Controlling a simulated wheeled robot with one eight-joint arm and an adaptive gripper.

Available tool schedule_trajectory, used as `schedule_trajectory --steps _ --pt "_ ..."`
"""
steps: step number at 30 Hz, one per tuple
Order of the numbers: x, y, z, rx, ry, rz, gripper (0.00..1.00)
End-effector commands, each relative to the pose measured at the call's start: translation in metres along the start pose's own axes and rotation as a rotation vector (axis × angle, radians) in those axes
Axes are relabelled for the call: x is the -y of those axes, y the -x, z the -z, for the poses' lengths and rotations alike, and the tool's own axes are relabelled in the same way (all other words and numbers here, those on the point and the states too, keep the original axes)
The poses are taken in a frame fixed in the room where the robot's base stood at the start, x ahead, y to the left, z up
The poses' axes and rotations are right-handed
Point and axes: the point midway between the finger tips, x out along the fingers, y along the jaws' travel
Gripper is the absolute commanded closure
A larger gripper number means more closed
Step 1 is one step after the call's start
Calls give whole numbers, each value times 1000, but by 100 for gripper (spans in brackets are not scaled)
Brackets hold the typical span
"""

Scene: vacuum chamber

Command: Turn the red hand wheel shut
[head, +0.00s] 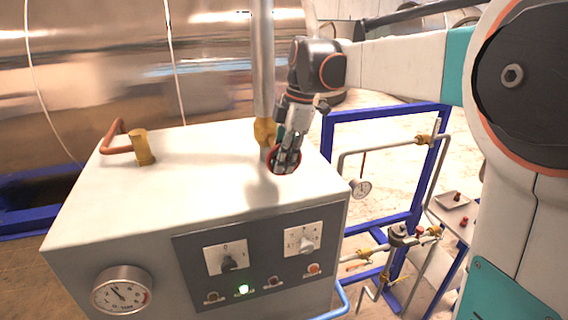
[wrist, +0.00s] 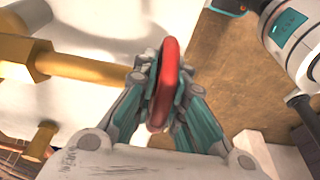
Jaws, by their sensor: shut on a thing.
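The red hand wheel (wrist: 168,75) shows in the wrist view between the fingers of my gripper (wrist: 162,90), seen nearly edge-on. My gripper is shut on its rim. A brass stem (wrist: 90,68) runs from the left toward the wheel. In the head view my gripper (head: 285,160) reaches down to the wheel (head: 272,157), of which only bits of red rim show around the fingers. The wheel is beside the brass fitting (head: 265,131) at the foot of a vertical grey pipe. How far the wheel is turned cannot be told.
The wheel is over a white cabinet (head: 190,190) with a control panel (head: 255,260), knobs and a round gauge (head: 122,290). A copper pipe with a brass fitting (head: 143,147) rises at its left.

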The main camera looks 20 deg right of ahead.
Motion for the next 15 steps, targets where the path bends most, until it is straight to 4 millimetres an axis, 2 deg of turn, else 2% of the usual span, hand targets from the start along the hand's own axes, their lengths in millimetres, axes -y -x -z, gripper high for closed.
schedule_trajectory --steps 11,12,14,15 --pt "0 0 0 -30 1 -1 100" --pt "0 0 0 -30 1 -1 79" --pt "0 0 0 -29 1 -1 68" --pt "0 0 0 -29 1 -1 68"
